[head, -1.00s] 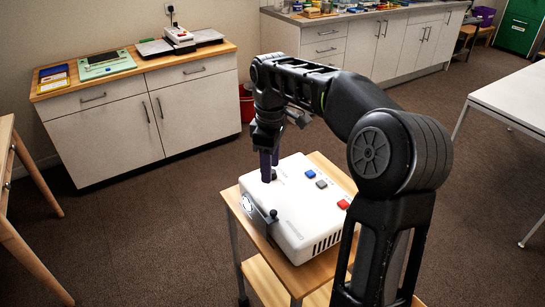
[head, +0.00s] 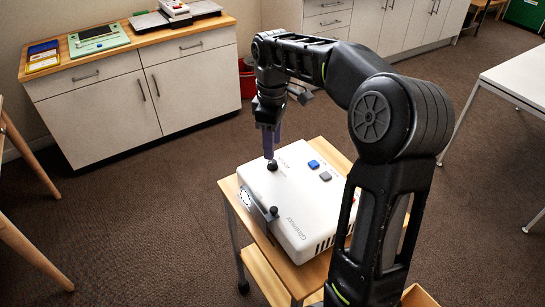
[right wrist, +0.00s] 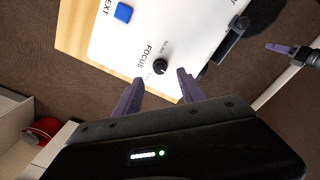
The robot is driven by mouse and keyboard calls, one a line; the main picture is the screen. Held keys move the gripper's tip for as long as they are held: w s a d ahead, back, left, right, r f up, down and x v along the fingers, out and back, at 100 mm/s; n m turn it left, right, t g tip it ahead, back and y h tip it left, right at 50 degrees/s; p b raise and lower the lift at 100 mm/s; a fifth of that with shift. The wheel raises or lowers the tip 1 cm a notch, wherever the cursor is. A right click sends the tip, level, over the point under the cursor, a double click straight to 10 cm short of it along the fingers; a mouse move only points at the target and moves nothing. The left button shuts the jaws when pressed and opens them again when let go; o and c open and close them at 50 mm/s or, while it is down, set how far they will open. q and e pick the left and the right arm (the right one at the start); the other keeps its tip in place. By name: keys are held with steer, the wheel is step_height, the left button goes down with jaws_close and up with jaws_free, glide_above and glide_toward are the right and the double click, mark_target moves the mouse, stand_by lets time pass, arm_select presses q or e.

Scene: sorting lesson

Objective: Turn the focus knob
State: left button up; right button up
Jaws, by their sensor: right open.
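A white projector (head: 292,190) sits on a small wooden trolley (head: 227,187). Its black round focus knob (head: 272,165) is on the top near the far left corner. In the right wrist view the knob (right wrist: 160,67) sits beside the word FOCUS. My right gripper (head: 268,154) points down over the knob. Its purple fingers are open, with the knob in line with the gap between the tips (right wrist: 160,76); I cannot tell whether they reach around it. A purple finger at the right of the wrist view looks like my left gripper (right wrist: 278,47), its opening unclear.
A blue button (head: 313,163) and a grey button (head: 325,176) are on the projector's top. A dark lever (head: 272,213) stands at its front edge.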

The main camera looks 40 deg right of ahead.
mark_target(272, 164)
step_height(272, 164, down, 6)
steer(key=shift+r, duration=0.1)
steer(key=shift+c, duration=0.5)
jaws_close()
